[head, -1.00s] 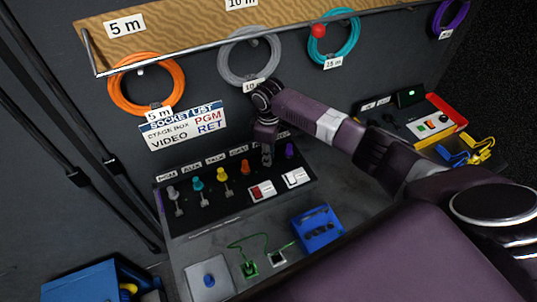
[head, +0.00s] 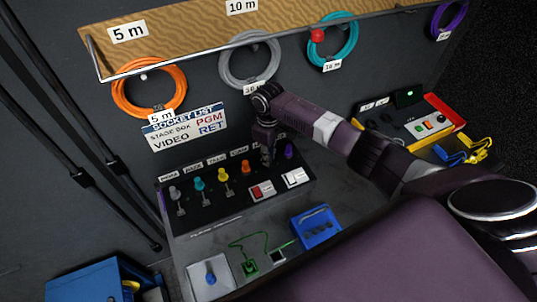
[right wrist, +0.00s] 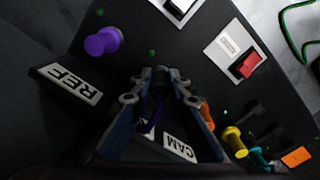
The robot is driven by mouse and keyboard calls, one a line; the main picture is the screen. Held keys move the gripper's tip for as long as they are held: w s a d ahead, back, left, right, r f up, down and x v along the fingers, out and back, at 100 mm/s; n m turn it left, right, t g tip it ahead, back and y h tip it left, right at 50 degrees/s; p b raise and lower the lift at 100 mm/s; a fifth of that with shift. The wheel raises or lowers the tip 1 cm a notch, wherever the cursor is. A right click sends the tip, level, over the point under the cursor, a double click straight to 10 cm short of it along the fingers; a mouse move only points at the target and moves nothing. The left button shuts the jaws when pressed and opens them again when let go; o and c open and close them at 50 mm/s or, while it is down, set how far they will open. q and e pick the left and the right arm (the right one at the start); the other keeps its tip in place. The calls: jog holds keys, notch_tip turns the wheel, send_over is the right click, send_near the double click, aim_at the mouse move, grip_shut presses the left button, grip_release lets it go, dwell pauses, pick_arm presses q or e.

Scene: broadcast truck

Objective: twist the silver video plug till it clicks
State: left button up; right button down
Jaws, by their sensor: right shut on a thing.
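My right gripper (head: 267,150) reaches down to the black socket panel (head: 228,210), between the orange plug (head: 246,168) and the purple plug (head: 289,151). In the right wrist view its fingers (right wrist: 160,82) are closed together beside the CAM label (right wrist: 178,149). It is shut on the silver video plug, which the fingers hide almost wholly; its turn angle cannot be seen. The purple plug stands apart by the REF label (right wrist: 68,85). Another grey plug (head: 175,192) stands at the panel's left end. My left gripper is not in view.
Teal (head: 199,184) and yellow (head: 224,175) plugs stand in the same row. A red switch (head: 262,190) and a white switch (head: 296,178) sit in front. A blue box (head: 316,226) is on the desk. Coiled cables, including a grey one (head: 249,60), hang behind.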

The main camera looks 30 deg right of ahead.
jog(key=shift+m+p, duration=0.35)
jog(key=shift+m, duration=0.15)
jog(key=shift+m+p, duration=0.3)
jog(key=c, duration=1.8)
grip_release()
jog(key=shift+o, duration=0.2)
jog(key=shift+r, duration=0.25)
notch_tip(320, 180, up, 7)
